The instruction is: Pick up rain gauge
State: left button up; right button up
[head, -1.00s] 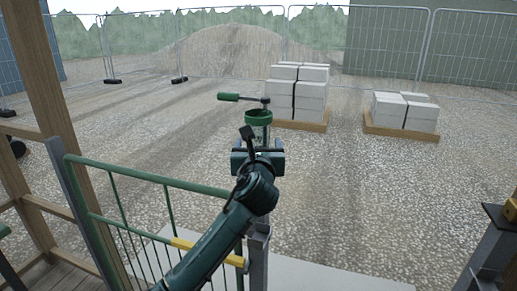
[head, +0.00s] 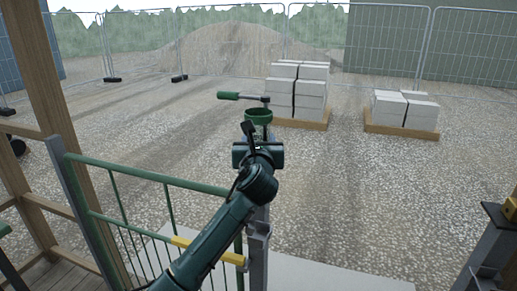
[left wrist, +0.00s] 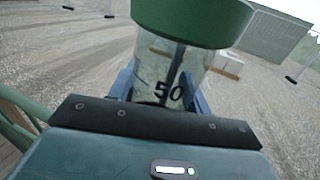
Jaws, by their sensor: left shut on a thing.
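The rain gauge has a green rim (head: 259,116) over a clear tube. It stands upright beyond the green railing in the head view, with its lower part hidden behind my left arm. In the left wrist view, the gauge (left wrist: 165,62) fills the upper middle, with a dark "50" on its tube. My left gripper (head: 258,141) is shut on the tube below the rim; its blue-grey fingers (left wrist: 163,88) lie on both sides of it. My right gripper is not in view.
A bar with a green handle (head: 229,96) sits just behind the gauge rim. A green railing (head: 150,174) with a yellow latch piece (head: 205,250) and a grey post (head: 257,255) stand close to my left arm. Block pallets (head: 298,122) stand on open gravel beyond.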

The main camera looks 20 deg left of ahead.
aim_at(258, 112)
pick_arm(q)
jog(key=shift+c, duration=0.5)
jog(key=shift+r, duration=3.6)
jog(key=b+v, duration=0.1)
jog(key=v, duration=1.7)
